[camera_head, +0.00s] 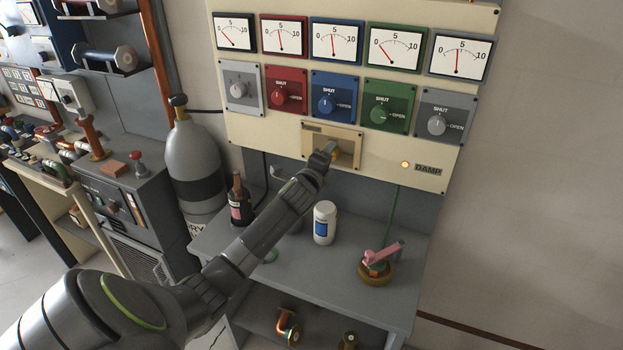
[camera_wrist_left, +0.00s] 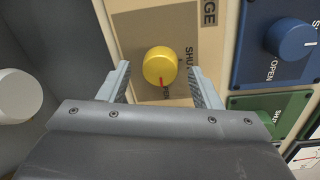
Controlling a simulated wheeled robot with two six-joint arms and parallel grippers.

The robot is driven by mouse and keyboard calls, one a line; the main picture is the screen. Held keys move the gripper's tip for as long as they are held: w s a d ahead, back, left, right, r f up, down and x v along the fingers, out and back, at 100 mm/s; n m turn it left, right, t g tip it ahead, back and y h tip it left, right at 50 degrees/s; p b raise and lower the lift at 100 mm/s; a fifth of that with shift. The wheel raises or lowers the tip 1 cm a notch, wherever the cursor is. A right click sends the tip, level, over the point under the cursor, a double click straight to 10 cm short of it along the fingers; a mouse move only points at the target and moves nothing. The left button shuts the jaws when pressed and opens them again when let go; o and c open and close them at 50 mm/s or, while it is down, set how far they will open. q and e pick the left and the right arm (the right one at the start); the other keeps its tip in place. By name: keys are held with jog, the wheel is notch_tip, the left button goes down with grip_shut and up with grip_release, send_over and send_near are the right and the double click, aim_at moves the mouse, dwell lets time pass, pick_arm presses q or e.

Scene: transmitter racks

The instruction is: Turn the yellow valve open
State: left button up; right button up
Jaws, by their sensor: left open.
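The yellow valve (camera_wrist_left: 160,66) is a round knob on a cream plate (camera_head: 309,142) low on the panel. In the left wrist view its red mark points down, toward a small, partly legible label; SHUT is printed to its right. My left gripper (camera_wrist_left: 159,70) is open, one finger on each side of the knob, with a visible gap on both sides. In the head view the left gripper (camera_head: 331,150) reaches the plate and hides most of the knob. My right gripper is in neither view.
Red (camera_head: 282,97), blue (camera_head: 326,105) and green (camera_head: 380,115) valves sit just above, under a row of gauges. An amber lamp (camera_head: 405,165) is to the right. A white bottle (camera_head: 324,223), dark bottle (camera_head: 240,202) and pink-handled part (camera_head: 383,252) stand on the shelf below.

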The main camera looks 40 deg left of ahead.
pick_arm(q)
jog(key=f+b+v, duration=0.1)
jog(key=b+v, duration=0.3)
jog(key=v, duration=1.2)
jog(key=shift+s+r, duration=0.3)
jog(key=shift+r, duration=0.15)
jog(key=s+d+f+n+g, duration=0.2)
jog(key=s+f+n+g, duration=0.5)
jog(key=s+f, duration=0.5)
jog(key=s+d+f+n+g+h, duration=0.1)
jog(key=s+d+f+n+g, duration=0.2)
jog(key=s+f+n, duration=0.45)
jog(key=s+d+f+n+g+h, duration=0.1)
jog(key=s+d+f+n+g, duration=0.25)
jog(key=s, duration=0.65)
notch_tip(320, 180, down, 27)
jog(key=a+b, duration=0.1)
jog(key=b, duration=0.2)
jog(key=s+d+f+g+h+b, duration=0.1)
jog(key=s+f+g+b, duration=0.1)
jog(key=s+f, duration=1.3)
notch_tip(320, 180, down, 3)
jog(key=shift+s+f+n+b, duration=0.2)
jog(key=shift+n+b, duration=0.1)
jog(key=shift+b, duration=0.1)
